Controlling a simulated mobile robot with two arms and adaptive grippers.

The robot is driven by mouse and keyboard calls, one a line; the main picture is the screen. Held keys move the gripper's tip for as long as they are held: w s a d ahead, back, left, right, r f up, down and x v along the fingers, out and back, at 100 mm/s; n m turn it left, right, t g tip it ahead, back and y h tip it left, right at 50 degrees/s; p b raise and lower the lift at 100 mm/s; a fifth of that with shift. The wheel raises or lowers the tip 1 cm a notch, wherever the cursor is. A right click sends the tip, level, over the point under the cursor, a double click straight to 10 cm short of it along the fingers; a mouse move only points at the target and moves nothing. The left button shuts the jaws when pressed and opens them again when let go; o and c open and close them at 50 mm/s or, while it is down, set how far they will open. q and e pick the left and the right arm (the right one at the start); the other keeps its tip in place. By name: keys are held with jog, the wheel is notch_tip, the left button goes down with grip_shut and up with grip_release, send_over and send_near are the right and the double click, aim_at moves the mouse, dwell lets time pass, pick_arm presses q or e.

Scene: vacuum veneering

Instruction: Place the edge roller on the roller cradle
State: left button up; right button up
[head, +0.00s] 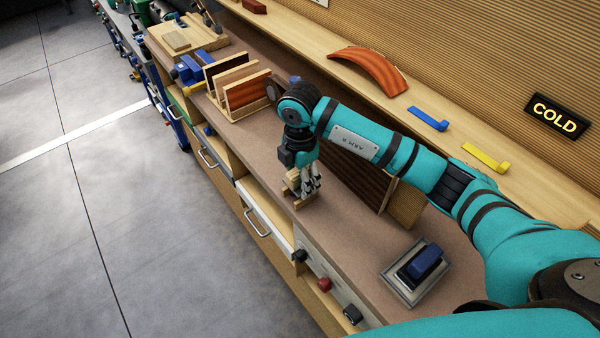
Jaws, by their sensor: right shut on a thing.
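My right gripper (309,188) reaches down to the brown worktop, close to its front edge. Its fingers are closed together on something small that they largely hide, apparently the edge roller. A small light-wood block piece (296,189), which looks like the roller cradle, stands at the fingertips on their left side. I cannot tell whether the held thing touches or rests in it. My left gripper is not in view.
A wooden rack (257,116) with upright panels stands farther left. Dark veneer boards (350,180) lean behind my right gripper. A blue-handled block on a metal plate (396,283) lies to the right. The shelf behind holds a curved red-brown panel (365,70) and blue (428,119) and yellow (484,157) pieces.

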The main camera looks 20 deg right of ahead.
jog(key=shift+f+b, duration=0.5)
jog(key=shift+f, duration=0.1)
jog(key=o, duration=1.5)
jog(key=shift+o, duration=0.2)
